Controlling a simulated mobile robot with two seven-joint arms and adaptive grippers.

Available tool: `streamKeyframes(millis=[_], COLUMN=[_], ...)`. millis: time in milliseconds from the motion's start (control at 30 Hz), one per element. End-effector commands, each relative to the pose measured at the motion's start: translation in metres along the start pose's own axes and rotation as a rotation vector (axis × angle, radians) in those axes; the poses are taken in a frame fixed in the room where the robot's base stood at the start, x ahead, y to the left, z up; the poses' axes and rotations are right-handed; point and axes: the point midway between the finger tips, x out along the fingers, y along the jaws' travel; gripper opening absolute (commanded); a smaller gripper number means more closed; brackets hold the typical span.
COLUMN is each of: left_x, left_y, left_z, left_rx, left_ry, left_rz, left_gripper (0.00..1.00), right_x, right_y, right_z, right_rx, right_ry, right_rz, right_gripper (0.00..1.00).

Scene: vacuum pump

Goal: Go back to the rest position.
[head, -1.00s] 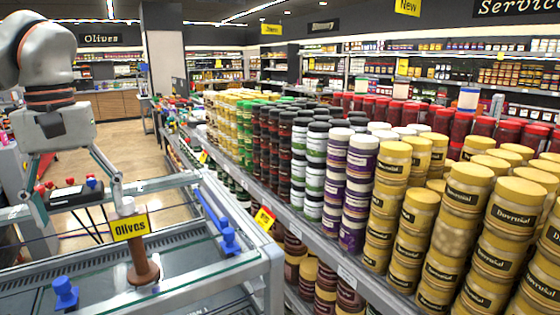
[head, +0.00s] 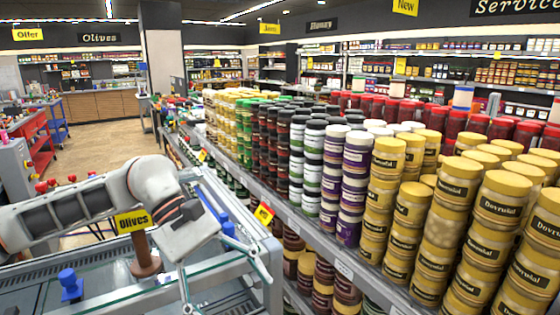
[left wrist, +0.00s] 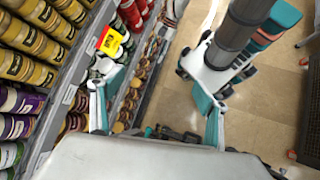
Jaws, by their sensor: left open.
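My left gripper (head: 224,286) is open and empty in the head view. My arm reaches in from the left over the glass-topped counter (head: 105,262), and the fingers point down near its front right corner. In the left wrist view, the two open fingers of this gripper (left wrist: 156,108) stand wide apart with nothing between them; the floor and the shelf side lie below. My right gripper is in neither view.
Red knobs (head: 41,187) show behind my arm. The aisle floor (head: 105,150) is free.

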Motion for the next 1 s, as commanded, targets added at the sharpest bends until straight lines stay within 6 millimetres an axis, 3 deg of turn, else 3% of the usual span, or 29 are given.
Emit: streamKeyframes(millis=[33,200,400,533,667,767,867,1000], left_x=[0.021,0.061,0.077,0.072,0.063,0.056,0.052,0.057], left_y=[0.006,0.035,0.069,0.088,0.101,0.105,0.101,0.077], left_z=[0.011,0.049,0.081,0.083,0.067,0.042,0.006,-0.056], left_rx=[-0.041,-0.235,-0.533,-0.764,-1.014,-1.220,-1.433,-1.737], left_ry=[-0.083,-0.358,-0.708,-0.945,-1.188,-1.379,-1.573,-1.850], left_rz=[0.032,0.159,0.288,0.357,0.412,0.447,0.475,0.507], left_gripper=[0.75,0.75,0.75,0.75,0.75,0.75,0.75,0.75], right_x=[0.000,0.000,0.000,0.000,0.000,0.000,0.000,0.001], right_y=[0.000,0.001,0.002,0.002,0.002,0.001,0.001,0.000], right_z=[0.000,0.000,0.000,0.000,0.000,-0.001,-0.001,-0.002], right_rx=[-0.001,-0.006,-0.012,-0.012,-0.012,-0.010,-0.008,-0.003], right_ry=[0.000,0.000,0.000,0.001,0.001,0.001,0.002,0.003], right_rz=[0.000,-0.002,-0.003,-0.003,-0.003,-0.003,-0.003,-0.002], right_gripper=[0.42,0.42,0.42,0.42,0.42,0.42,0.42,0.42])
